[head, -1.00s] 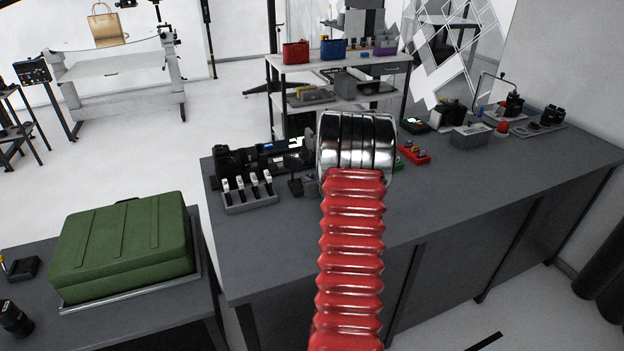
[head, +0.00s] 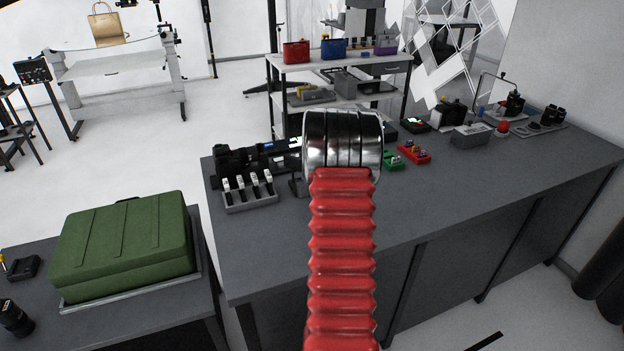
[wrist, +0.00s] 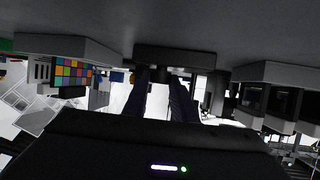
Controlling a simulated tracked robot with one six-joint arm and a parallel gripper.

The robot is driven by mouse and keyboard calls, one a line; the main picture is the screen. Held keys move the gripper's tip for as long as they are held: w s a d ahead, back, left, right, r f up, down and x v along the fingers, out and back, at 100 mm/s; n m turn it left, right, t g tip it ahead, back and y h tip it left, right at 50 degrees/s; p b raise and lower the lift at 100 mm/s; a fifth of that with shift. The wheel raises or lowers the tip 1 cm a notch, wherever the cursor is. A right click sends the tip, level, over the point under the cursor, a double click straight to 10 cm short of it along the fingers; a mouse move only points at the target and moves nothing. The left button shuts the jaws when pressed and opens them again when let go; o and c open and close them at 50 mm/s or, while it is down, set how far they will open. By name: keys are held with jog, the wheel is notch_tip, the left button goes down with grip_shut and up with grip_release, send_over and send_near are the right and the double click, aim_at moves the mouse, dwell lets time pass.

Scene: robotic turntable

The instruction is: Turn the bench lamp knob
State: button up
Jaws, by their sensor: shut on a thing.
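In the wrist view, which is upside down with the bench at the top, my gripper (wrist: 170,82) has its two dark fingers up against a small dark unit (wrist: 174,58) on the bench. I take this unit to carry the bench lamp knob; the knob itself is hidden between or behind the fingertips. The fingers are shut on it. In the head view my arm covers the gripper and the unit, so the knob and its angle cannot be made out.
A grey holder with several upright black-and-white pieces (head: 249,196) stands near the bench's left edge. Red (head: 414,154) and green (head: 394,162) trays lie right of my arm. A colour chart (wrist: 75,73) shows in the wrist view. The bench front (head: 440,210) is clear.

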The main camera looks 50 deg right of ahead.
jog(key=shift+w+a+m+g+h, duration=0.15)
jog(key=shift+m+g+h, duration=1.35)
jog(key=shift+m+g, duration=0.55)
jog(key=o, duration=1)
jog(key=shift+o, duration=0.2)
jog(key=v, duration=1.3)
jog(key=shift+s+a, duration=0.25)
jog(key=shift+a, duration=0.1)
